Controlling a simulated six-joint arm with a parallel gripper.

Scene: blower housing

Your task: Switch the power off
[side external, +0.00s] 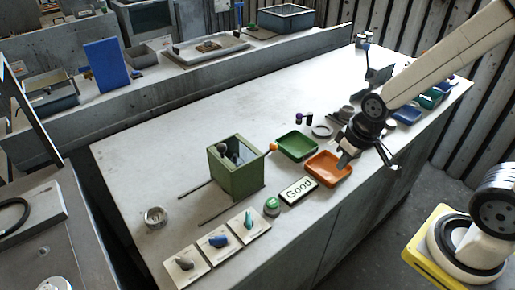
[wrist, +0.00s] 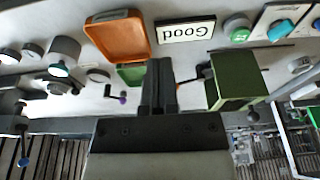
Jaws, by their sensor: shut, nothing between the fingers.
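Three pale switch plates lie in a row at the table's front left corner in the side view. They carry a dark grey knob (side external: 184,263), a blue knob (side external: 218,241) and a teal knob (side external: 249,219); the teal knob also shows at the upper right of the wrist view (wrist: 281,30). I cannot tell which one is the power switch. A round green button (side external: 272,205) sits beside the teal plate; it also shows in the wrist view (wrist: 238,30). My gripper (side external: 344,163) is shut and empty by the orange tray, well right of the switches; its fingers also show in the wrist view (wrist: 157,72).
An open green box (side external: 236,178) with rods beside it stands behind the switches.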

